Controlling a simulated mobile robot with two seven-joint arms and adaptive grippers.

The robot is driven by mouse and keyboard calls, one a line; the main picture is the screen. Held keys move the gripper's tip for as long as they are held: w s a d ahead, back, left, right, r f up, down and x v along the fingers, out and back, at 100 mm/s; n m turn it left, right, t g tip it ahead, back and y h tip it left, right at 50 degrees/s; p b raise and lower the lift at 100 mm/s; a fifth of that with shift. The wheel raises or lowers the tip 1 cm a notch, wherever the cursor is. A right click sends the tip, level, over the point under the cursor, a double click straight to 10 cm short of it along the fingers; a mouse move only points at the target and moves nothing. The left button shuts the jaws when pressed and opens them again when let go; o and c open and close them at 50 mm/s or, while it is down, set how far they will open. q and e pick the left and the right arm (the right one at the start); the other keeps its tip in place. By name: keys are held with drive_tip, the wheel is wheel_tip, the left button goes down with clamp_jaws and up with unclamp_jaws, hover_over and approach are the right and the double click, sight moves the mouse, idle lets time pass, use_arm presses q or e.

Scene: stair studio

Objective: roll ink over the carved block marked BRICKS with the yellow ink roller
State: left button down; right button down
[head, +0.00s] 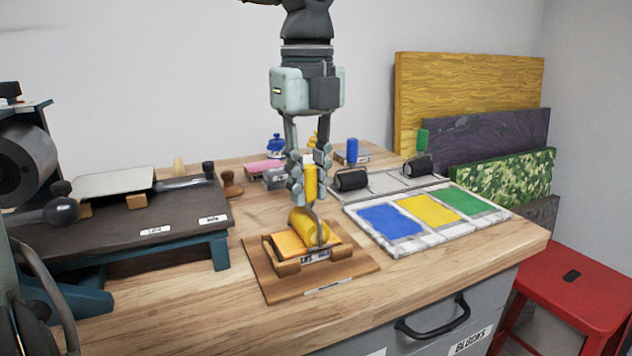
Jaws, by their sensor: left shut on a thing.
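My left gripper (309,172) comes down from the top of the head view and is shut on the handle of the yellow ink roller. The yellow ink roller (308,227) hangs upright below the fingers, its yellow drum at the carved block. The carved block (290,243) has an orange-yellow top and sits in a wooden holder on a wooden board (355,268). The drum appears to rest on the block's top; exact contact is hard to tell. The small lettering on the block and board is too small to read. My right gripper is not in view.
An ink slab (366,237) with blue, yellow and green patches lies to the right. Behind it, two black rollers (352,179) with blue and green handles rest on a rack. A press (130,215) fills the left. A red stool (578,290) stands beyond the bench's right edge.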

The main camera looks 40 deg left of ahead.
use_arm(q)
drive_tip(key=shift+s+a+f+b, duration=0.1)
drive_tip(key=shift+s+a+b, duration=0.2)
drive_tip(key=shift+s, duration=0.3)
drive_tip(key=shift+s+a+b, duration=0.2)
drive_tip(key=shift+s+a, duration=0.05)
drive_tip(key=shift+s, duration=0.35)
drive_tip(key=shift+w+d, duration=1.5)
drive_tip(key=shift+w, duration=1.5)
drive_tip(key=shift+s+a+b, duration=0.25)
drive_tip(key=shift+s+a, duration=0.1)
drive_tip(key=shift+s, duration=0.35)
drive_tip(key=shift+s+a+b, duration=0.3)
drive_tip(key=shift+s+a, duration=0.05)
drive_tip(key=shift+s, duration=0.35)
drive_tip(key=shift+s+a+b, duration=0.25)
drive_tip(key=shift+s+a, duration=0.1)
drive_tip(key=shift+s, duration=0.35)
drive_tip(key=s, duration=0.1)
drive_tip(key=s+a, duration=0.1)
drive_tip(key=s+a+b, duration=0.1)
drive_tip(key=s, duration=0.1)
